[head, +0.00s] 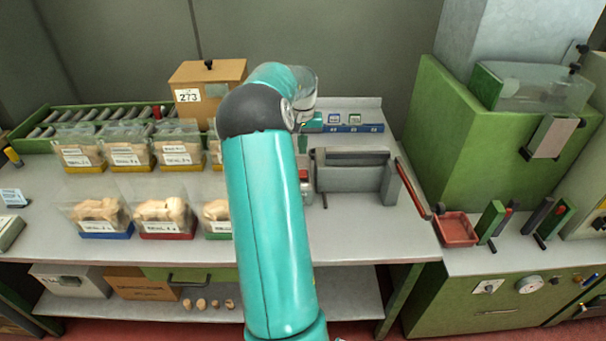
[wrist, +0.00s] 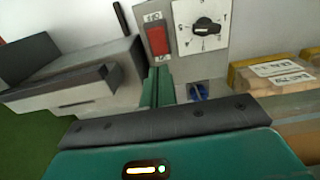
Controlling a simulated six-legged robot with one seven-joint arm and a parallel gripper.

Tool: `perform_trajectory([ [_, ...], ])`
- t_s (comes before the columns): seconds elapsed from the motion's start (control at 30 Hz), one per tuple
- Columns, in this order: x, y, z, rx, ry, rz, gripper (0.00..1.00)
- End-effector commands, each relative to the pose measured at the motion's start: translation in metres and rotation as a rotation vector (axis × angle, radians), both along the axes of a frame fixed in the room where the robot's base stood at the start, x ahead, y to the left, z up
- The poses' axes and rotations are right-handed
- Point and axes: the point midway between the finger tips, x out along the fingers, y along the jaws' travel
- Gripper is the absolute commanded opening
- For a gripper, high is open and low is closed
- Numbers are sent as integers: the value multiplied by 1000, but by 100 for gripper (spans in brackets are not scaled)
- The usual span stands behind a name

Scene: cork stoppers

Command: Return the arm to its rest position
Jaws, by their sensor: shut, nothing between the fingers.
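My teal arm rises through the middle of the head view and bends at a dark joint, its far end over the back of the grey bench (head: 345,230). My gripper (wrist: 156,76) shows in the wrist view as two green fingers close together, shut and empty. Beyond the fingertips are a red switch (wrist: 157,40) and a black rotary dial (wrist: 206,27) on a white plate. In the head view my arm hides most of the gripper and part of the bench.
Clear bins of corks (head: 100,213) stand in two rows left of my arm, with a wooden box (head: 208,88) behind. A grey device (head: 352,172) with a red-handled lever (head: 414,192) stands at right. A green machine (head: 455,130) and red tray (head: 456,230) are farther right.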

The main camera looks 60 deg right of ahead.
Motion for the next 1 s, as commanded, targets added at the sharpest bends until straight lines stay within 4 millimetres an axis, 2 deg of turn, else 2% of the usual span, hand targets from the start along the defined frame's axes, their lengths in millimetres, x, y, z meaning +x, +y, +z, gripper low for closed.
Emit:
perform_trajectory([
  [0.53, 0, 0, 0, 0, 0, 0, 0],
  [0.67, 10, 11, 9, -3, -13, 17, 0],
  [0.77, 30, 37, 27, -10, -42, 55, 0],
  [0.87, 55, 77, 52, -21, -81, 116, 0],
  [1.0, 85, 144, 85, -34, -136, 214, 0],
])
